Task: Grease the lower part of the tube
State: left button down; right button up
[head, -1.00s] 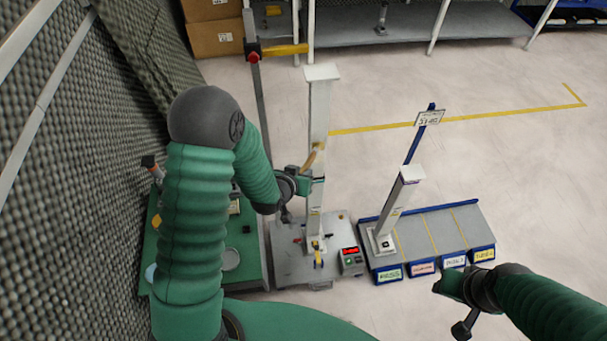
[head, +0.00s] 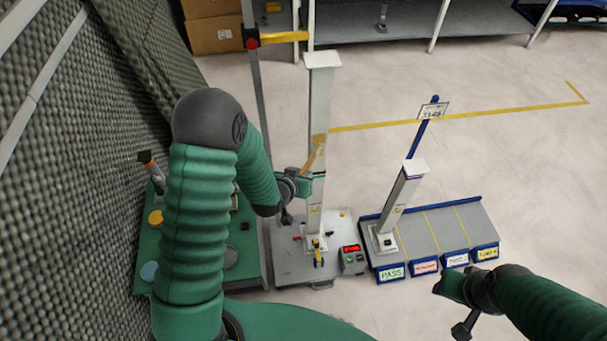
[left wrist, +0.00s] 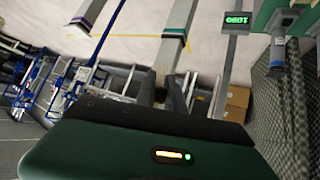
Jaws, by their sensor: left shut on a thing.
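The tube (head: 320,95) is a tall pale square post standing upright on a grey base plate in the head view. A yellowish patch shows about halfway up it. My left gripper (head: 308,182) is at the tube's lower half, close to its left side. It is shut on a slim tan tool (head: 311,162) that slants up to the tube at the patch; I cannot tell whether it touches.
A shorter post (head: 402,205) stands on a grey rack (head: 450,225) with labelled bays, right of the tube. A small box with a red display (head: 351,260) sits by the base plate (head: 290,268). A green bench (head: 250,262) and foam wall (head: 80,190) are left.

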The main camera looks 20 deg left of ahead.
pick_arm(q)
notch_tip(320, 180, down, 6)
jog(key=b, duration=0.4)
dwell(0.3)
jog(key=s+d, duration=0.3)
jog(key=s, duration=0.2)
jog(key=shift+d+b, duration=0.2)
jog(key=shift+b, duration=0.2)
jog(key=shift+s+d, duration=0.45)
jog(key=shift+s, duration=0.15)
jog(key=shift+s+d, duration=0.4)
jog(key=shift+s, duration=0.2)
